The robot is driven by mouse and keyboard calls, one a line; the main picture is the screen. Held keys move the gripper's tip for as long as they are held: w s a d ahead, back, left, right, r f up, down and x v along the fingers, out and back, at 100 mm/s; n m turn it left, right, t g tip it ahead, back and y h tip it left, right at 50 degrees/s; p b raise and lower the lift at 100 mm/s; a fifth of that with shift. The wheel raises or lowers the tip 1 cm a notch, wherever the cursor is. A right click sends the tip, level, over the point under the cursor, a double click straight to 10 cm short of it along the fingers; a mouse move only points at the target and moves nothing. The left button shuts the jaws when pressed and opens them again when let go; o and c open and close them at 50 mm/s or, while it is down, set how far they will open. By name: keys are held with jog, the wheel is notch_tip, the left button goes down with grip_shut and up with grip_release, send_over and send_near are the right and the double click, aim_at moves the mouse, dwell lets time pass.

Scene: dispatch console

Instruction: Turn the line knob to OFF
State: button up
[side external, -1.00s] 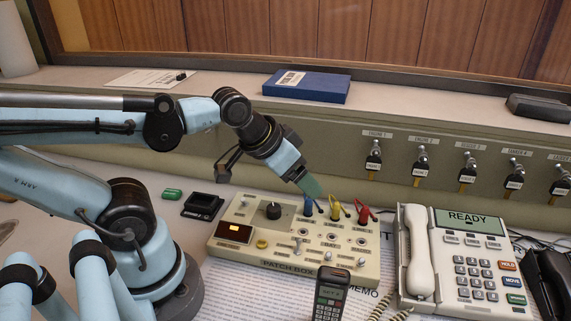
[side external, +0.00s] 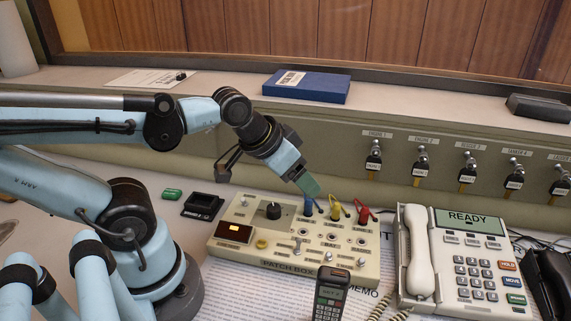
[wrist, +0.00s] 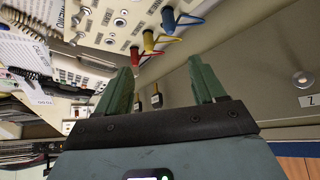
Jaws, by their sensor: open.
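The beige patch box (side external: 225,246) stands on the desk in the side external view. A black round knob (side external: 273,211) sits on a grey plate at its upper left; its labels are too small to read there. My gripper (side external: 312,190) is open and empty, above the back edge of the box, near the blue plug and right of the knob. In the wrist view my gripper (wrist: 165,75) shows two green fingers spread apart with nothing between them. The patch box (wrist: 112,35) is partly in that view, upper middle, but the black knob is not visible there.
Blue (side external: 308,205), yellow (side external: 335,212) and red (side external: 363,215) plugs with cable loops stand up close to my gripper. A handheld radio (side external: 330,295) is in front of the box. A desk phone (side external: 470,265) is at right. Hanging keys line the panel behind.

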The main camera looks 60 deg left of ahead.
jog(key=shift+a, duration=0.3)
jog(key=shift+c, duration=0.5)
jog(key=n+g, duration=0.3)
jog(key=g, duration=0.4)
send_near(273, 207)
jog(key=shift+h, duration=0.3)
jog(key=shift+f, duration=4.4)
jog(key=c, duration=1)
jog(key=shift+c, duration=0.2)
